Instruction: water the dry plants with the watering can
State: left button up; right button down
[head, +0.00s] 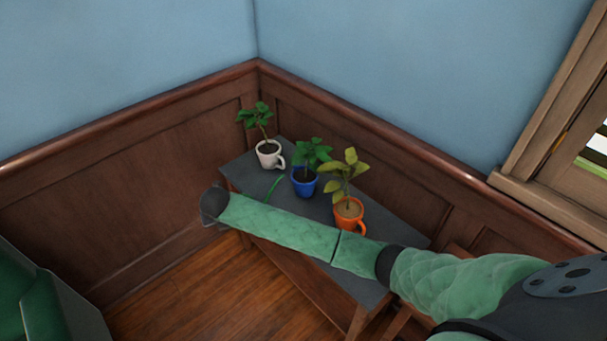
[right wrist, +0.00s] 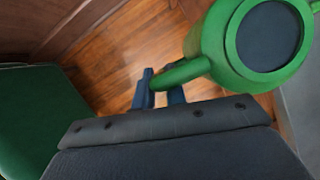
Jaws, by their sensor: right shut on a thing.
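A watering can (right wrist: 222,45), green with a dark round top opening, is at the upper right of the right wrist view. My right gripper (right wrist: 161,88) is shut on its handle. In the head view my right arm hides the gripper and most of the can; a thin green curved piece (head: 273,187), apparently the spout, shows above the arm. An orange mug (head: 348,214) holds a plant with yellowish, dry-looking leaves (head: 345,175). A blue pot (head: 304,183) and a white mug (head: 268,154) hold plants with green leaves. My left gripper is not in view.
The plants stand on a dark-topped table (head: 395,232) in the corner, against wood panelling. A green chair or sofa (head: 45,300) is at the lower left. A window frame (head: 555,140) is at the right. The wooden floor (head: 190,300) left of the table is clear.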

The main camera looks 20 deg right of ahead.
jog(key=shift+r+p, duration=1.05)
jog(key=shift+r, duration=1.45)
